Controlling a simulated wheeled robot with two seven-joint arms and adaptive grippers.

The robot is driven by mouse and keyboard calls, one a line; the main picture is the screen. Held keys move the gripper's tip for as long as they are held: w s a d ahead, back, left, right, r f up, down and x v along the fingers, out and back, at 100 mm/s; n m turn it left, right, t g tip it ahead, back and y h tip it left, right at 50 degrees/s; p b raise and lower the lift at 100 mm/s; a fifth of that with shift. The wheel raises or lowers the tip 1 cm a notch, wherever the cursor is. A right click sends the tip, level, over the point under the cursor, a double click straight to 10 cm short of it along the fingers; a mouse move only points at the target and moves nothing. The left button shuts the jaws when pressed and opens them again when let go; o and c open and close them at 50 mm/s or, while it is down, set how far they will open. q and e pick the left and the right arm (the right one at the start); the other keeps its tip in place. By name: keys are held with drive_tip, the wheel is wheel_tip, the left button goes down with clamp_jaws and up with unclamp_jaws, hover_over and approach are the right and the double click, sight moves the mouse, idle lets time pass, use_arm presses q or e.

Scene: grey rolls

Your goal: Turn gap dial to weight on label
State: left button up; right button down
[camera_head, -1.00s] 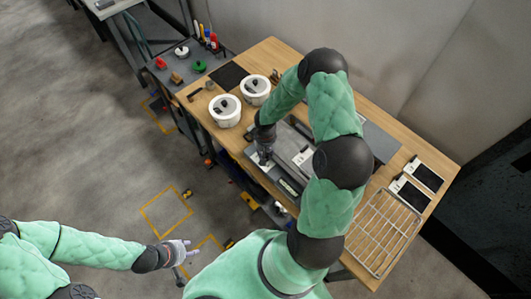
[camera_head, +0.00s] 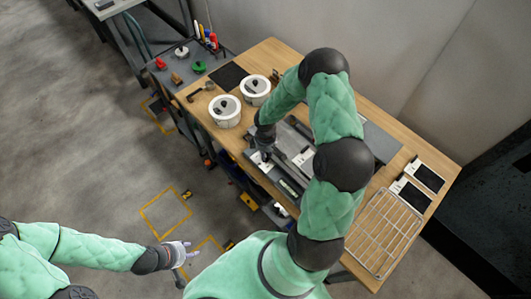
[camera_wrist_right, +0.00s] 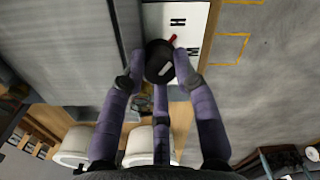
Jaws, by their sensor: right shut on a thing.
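The gap dial (camera_wrist_right: 160,62) is a round black knob with a light mark on its face, in the right wrist view. A red pointer shows at its edge. It sits by a white plate (camera_wrist_right: 190,35) lettered H and M; other lettering is hidden. My right gripper (camera_wrist_right: 158,75) has its purple fingers closed around the knob. In the head view, my right gripper (camera_head: 264,152) is at the near left end of the grey roller machine (camera_head: 285,172). My left gripper (camera_head: 184,254) is empty over the floor, fingers apart. A white label with dark marks (camera_head: 303,157) lies on the machine.
Two white round tubs (camera_head: 225,111) stand on the wooden bench (camera_head: 275,52) left of the machine. A wire rack (camera_head: 383,232) and two black pads with white tags (camera_head: 411,194) lie at the right. A grey side table (camera_head: 175,62) holds small coloured items.

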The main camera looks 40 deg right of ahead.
drive_tip(key=shift+n, duration=0.5)
drive_tip(key=c, duration=0.9)
unclamp_jaws()
drive_tip(key=shift+c, duration=0.2)
wheel_tip(320, 180, up, 12)
